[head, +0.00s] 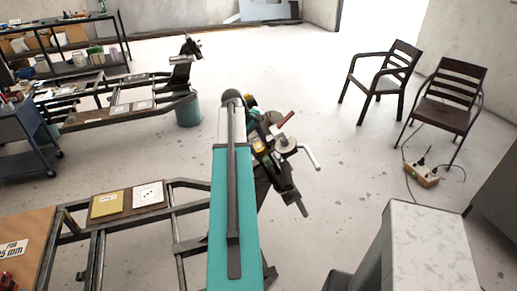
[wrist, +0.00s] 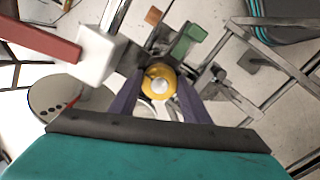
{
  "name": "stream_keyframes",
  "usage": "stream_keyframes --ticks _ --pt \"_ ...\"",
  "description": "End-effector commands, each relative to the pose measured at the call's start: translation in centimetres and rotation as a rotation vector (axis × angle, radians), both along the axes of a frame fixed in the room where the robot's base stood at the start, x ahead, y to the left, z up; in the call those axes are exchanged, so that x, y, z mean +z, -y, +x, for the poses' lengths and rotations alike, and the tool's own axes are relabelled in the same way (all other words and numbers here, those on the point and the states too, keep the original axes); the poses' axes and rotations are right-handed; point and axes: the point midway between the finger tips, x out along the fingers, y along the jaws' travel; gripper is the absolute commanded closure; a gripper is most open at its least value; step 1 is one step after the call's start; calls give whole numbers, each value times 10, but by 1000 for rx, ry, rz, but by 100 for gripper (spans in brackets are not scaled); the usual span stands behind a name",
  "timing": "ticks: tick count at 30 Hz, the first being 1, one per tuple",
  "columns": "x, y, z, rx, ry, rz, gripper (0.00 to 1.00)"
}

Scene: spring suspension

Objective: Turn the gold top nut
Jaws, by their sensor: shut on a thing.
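The gold top nut (wrist: 159,83) shows in the middle of the wrist view, a round gold ring with a pale centre. My gripper (wrist: 160,92) has its two dark purple fingers on either side of the nut and is shut on it. In the head view my teal arm reaches forward to the dark spring suspension assembly (head: 284,175) and covers part of it. The nut and fingertips are hard to make out there. The lower part of the assembly is hidden in the wrist view.
A red handle (wrist: 38,42) with a white block is close on the left in the wrist view. A bent pale bar (head: 312,157) sticks out right of the assembly. Metal frames (head: 180,225) stand on the left. Two chairs (head: 445,105) and a power strip (head: 422,175) are at the right.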

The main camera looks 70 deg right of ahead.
Motion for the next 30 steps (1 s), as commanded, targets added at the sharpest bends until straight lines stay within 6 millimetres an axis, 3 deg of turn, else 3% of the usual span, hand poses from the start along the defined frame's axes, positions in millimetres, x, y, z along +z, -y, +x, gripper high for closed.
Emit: stream_keyframes --ticks 30 --pt "-6 -4 3 -856 229 -274 79"
